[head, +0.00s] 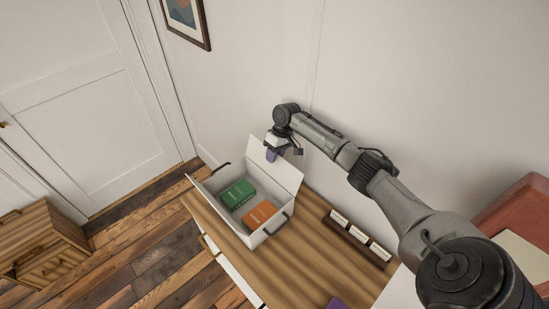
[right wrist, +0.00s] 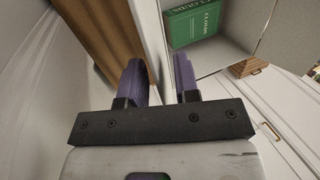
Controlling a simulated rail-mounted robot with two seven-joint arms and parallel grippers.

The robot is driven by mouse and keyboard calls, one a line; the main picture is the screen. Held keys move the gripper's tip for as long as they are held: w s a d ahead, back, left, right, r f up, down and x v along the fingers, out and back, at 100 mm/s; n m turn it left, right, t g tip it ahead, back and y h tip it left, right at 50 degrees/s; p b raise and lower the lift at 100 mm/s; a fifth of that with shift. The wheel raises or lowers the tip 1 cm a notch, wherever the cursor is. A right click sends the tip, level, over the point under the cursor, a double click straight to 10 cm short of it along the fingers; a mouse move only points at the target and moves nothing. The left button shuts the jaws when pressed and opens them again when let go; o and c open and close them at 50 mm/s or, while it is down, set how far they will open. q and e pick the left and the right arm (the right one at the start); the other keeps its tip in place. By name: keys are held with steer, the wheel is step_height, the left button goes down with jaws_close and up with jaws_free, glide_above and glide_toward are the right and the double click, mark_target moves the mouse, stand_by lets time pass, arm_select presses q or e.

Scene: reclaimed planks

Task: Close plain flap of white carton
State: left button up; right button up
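The white carton (head: 262,236) stands open on a wooden-topped cabinet, with a green book (head: 237,194) and an orange book (head: 260,214) inside. Its back flap (head: 281,172) stands up toward the wall and looks plain. Its front flap (head: 207,204) also stands out, on the left. My right gripper (head: 271,155) is at the upper edge of the back flap. In the right wrist view its purple fingers (right wrist: 160,82) are apart, with a white panel edge (right wrist: 152,35) between them; a gap shows, and no firm grip is visible. My left gripper is not in view.
A dark rack with white cards (head: 358,237) lies on the wooden top (head: 311,250), right of the carton. The wall is close behind the back flap. Dark handles (head: 279,225) stick out from the carton's ends. A red object (head: 515,208) is at far right.

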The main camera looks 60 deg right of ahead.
steer(key=shift+c, duration=0.4)
jaws_close()
